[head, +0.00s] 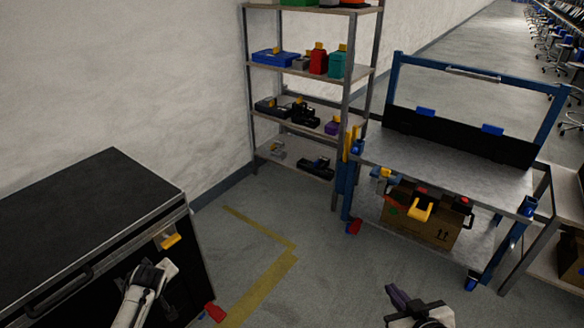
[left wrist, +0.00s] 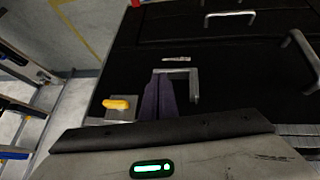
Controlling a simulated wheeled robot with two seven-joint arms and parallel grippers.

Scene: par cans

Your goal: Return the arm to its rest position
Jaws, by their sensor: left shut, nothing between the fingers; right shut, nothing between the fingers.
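My right gripper (head: 397,296) shows at the bottom of the head view, its purple fingers shut with nothing between them, over the floor in front of the workbench. My left arm (head: 143,292) comes in at the bottom left, beside the front of the black cabinet (head: 85,215). Its fingers cannot be made out in the head view. In the left wrist view my left gripper (left wrist: 159,98) has its purple fingers together and empty, in front of the cabinet's dark face (left wrist: 220,60) with its metal handles. I cannot tell whether they touch it.
A shelf rack (head: 307,72) with several tools and boxes stands against the wall. A workbench (head: 455,172) with blue posts stands at the right, a cardboard box (head: 425,232) on its lower shelf. Floor with yellow tape (head: 262,280) lies clear between cabinet and bench.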

